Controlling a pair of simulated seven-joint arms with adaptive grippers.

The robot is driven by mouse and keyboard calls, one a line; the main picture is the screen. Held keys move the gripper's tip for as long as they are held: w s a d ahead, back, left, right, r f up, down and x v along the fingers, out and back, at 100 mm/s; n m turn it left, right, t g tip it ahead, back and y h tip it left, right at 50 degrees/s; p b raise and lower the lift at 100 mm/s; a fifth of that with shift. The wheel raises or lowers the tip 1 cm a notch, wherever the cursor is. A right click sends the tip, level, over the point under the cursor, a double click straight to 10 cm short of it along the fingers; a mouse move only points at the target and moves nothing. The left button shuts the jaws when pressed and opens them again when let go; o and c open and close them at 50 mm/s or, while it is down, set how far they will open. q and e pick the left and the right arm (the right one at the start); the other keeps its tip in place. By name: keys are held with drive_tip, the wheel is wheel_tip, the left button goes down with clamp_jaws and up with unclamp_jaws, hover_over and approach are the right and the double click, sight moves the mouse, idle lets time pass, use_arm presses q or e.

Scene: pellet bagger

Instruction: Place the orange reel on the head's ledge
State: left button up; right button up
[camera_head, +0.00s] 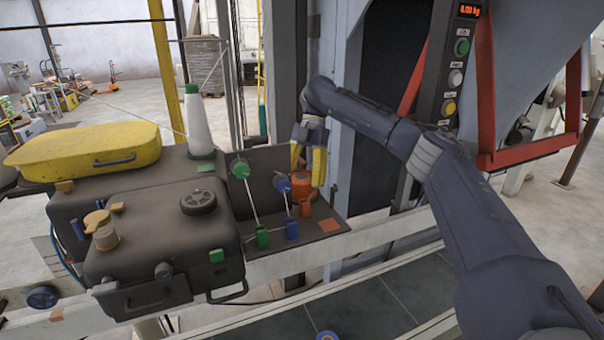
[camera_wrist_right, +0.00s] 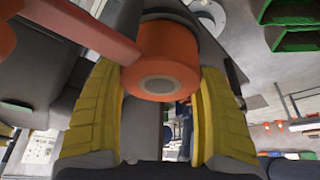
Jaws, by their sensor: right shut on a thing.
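The orange reel (camera_head: 301,183) is at the right end of the dark ledge (camera_head: 318,212) of the sewing head. My right gripper (camera_head: 308,174), with yellow fingers, comes down from above and is shut on the reel. In the right wrist view the orange reel (camera_wrist_right: 162,62) sits between the two yellow finger pads (camera_wrist_right: 160,110), its pale round end facing the camera. I cannot tell whether the reel touches the ledge. My left gripper is not in view.
An orange block (camera_head: 305,210) and an orange square (camera_head: 329,225) are close by. A white cone (camera_head: 197,125) stands further left.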

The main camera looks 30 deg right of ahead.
drive_tip(key=shift+f, duration=0.1)
drive_tip(key=o, duration=1.3)
drive_tip(key=shift+o, duration=0.2)
